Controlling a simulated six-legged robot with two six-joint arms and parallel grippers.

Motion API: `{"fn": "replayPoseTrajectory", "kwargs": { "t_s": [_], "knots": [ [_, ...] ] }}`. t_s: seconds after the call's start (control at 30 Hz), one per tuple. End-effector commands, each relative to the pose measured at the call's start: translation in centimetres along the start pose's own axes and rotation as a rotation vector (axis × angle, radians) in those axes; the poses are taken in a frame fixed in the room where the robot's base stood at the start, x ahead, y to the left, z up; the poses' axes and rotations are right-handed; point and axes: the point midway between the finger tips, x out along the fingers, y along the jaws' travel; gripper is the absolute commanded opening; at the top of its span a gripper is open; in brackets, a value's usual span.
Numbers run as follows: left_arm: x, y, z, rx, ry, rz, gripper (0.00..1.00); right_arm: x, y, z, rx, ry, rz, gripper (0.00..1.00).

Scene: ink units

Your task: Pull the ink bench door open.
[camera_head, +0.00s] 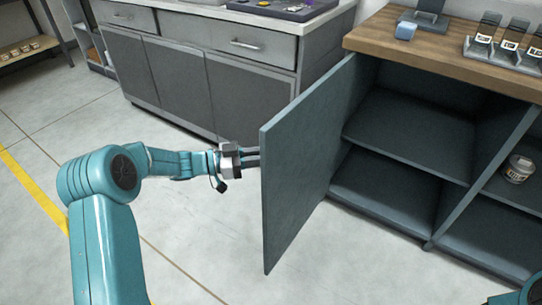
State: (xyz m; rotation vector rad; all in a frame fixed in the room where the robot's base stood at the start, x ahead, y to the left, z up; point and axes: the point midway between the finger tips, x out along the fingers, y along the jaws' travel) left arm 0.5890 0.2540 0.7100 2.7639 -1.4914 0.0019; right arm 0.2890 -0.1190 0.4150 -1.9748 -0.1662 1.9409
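The teal ink bench door (305,165) stands swung well open from the left side of the bench, with its inner face towards me. My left gripper (251,156) is at the door's free edge, on its outer side. Its two dark fingers run up to that edge and their tips are hidden behind the door, so I cannot tell whether they are open or shut on a handle. No handle shows. The open bench (405,150) shows an empty shelved compartment on the left. My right gripper is out of view.
A labelled jar (518,169) stands in the right compartment. A grey drawer cabinet (200,75) stands behind the door. The floor (190,225) left of the door is clear.

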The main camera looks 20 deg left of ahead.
Motion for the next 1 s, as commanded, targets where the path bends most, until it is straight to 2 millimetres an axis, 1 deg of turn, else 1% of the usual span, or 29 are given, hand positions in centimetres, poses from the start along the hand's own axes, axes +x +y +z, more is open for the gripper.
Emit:
{"fn": "replayPoseTrajectory", "kwargs": {
  "t_s": [0.03, 0.07, 0.47, 0.5, 0.53, 0.57, 1.0],
  "knots": [
    [0.19, -0.56, -0.48, 0.003, 0.005, -0.01, 0.0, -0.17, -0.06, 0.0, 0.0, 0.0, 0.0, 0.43],
    [0.11, -0.61, -0.46, 0.003, 0.005, -0.009, 0.0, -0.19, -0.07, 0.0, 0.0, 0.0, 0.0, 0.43],
    [-0.19, -0.68, -0.47, 0.007, 0.005, -0.006, 0.0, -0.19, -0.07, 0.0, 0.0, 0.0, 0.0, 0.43],
    [-0.2, -0.68, -0.47, 0.007, 0.005, -0.006, 0.27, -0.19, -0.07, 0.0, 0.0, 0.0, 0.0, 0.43],
    [-0.19, -0.67, -0.48, 0.008, 0.005, -0.005, 0.37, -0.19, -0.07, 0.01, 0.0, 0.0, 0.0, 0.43],
    [-0.19, -0.67, -0.49, 0.008, 0.005, -0.004, 0.43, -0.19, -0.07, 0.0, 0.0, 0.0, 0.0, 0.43],
    [-0.5, -0.68, -0.28, 0.004, 0.004, -0.001, 0.43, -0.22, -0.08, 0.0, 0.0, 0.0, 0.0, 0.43]
  ]
}}
